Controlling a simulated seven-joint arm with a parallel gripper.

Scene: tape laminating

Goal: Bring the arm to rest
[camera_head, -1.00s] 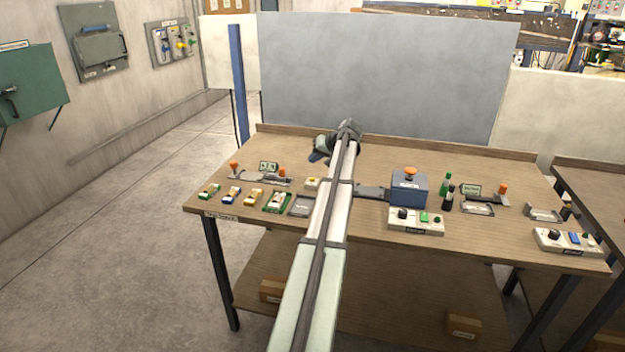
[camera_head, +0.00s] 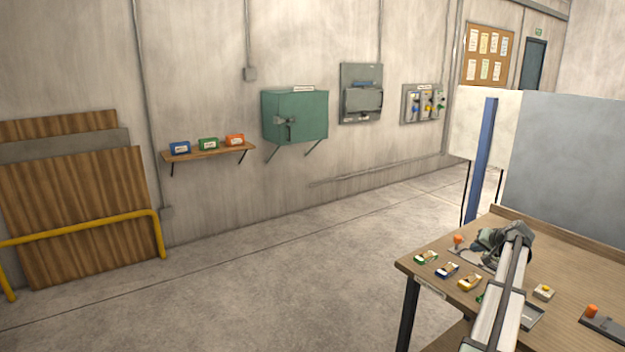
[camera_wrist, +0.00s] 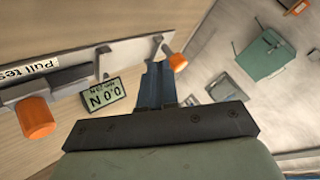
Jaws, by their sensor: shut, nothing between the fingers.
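My gripper (camera_wrist: 157,82) is shut and empty in the wrist view, its dark fingers together beside the small "0.0 N" display (camera_wrist: 103,96). In the head view my gripper (camera_head: 484,241) is small and partly hidden by my wrist, over the left back part of the wooden bench (camera_head: 560,262). It shows close to the orange knob (camera_head: 458,240) of the pull tester. The wrist view shows the pull tester's metal bar (camera_wrist: 85,76) left of the fingers. Whether the fingers touch anything is not clear.
A grey panel (camera_head: 565,155) and a blue post (camera_head: 480,160) rise behind. The floor (camera_head: 300,260) left of the bench is clear.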

